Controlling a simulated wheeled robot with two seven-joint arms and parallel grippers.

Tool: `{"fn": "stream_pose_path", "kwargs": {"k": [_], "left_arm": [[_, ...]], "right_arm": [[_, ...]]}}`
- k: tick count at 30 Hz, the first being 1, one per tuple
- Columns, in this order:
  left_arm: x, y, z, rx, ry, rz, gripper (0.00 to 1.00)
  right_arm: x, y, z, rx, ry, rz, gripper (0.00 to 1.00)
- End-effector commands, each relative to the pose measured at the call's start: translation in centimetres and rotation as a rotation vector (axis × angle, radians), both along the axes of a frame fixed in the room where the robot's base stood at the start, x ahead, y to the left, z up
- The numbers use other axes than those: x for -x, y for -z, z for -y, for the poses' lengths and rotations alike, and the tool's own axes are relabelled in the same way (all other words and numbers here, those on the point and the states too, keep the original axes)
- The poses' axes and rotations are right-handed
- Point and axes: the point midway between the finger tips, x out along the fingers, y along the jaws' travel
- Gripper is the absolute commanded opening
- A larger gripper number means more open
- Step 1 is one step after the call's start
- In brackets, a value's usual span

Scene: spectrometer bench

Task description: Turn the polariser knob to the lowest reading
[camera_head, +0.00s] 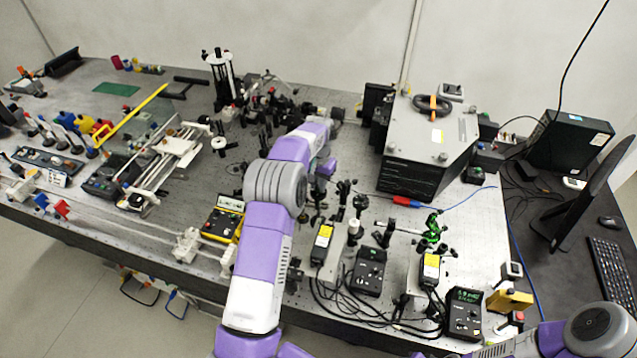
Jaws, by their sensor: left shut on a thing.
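My left arm reaches up from the bottom over the bench. Its gripper (327,170) is low among the dark optic mounts in the middle, shut on a small part there that I take to be the polariser knob. The arm and the fingers hide the knob, so its setting cannot be seen. A black meter (466,312) with a lit green display stands at the front right of the bench; its digits are too small to read surely. My right arm shows at the bottom right corner, with its gripper out of view.
Optic posts (343,190) crowd around my left gripper. A large grey instrument box (430,135) stands behind to the right. Black controllers (370,272) and loose cables lie at the front. A yellow-edged box (224,222) is left of my forearm.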

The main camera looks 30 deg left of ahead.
Motion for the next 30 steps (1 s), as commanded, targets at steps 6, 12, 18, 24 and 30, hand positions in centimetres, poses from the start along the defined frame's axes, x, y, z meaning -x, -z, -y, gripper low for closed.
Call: {"fn": "stream_pose_path", "kwargs": {"k": [6, 12, 18, 24, 30], "left_arm": [[-0.1, -0.1, 0.0, 0.0, -0.007, 0.003, 0.0], [-0.1, -0.1, 0.0, 0.0, -0.006, 0.003, 0.0], [0.0, -0.1, 0.0, 0.0, -0.006, 0.002, 0.45], [0.0, 0.0, 0.0, 0.0, -0.005, 0.001, 0.45], [-0.1, -1.2, 0.0, 0.0, -0.005, 0.003, 0.45]], "right_arm": [[0.0, 0.0, 0.0, 0.0, 0.0, 0.0, 0.45], [0.0, 0.0, 0.0, 0.0, 0.0, 0.0, 0.45], [0.0, 0.0, 0.0, 0.0, 0.0, 0.0, 0.45], [0.0, 0.0, 0.0, 0.0, 0.0, 0.0, 0.45], [0.0, 0.2, 0.0, 0.0, 0.0, 0.0, 0.45]]}}
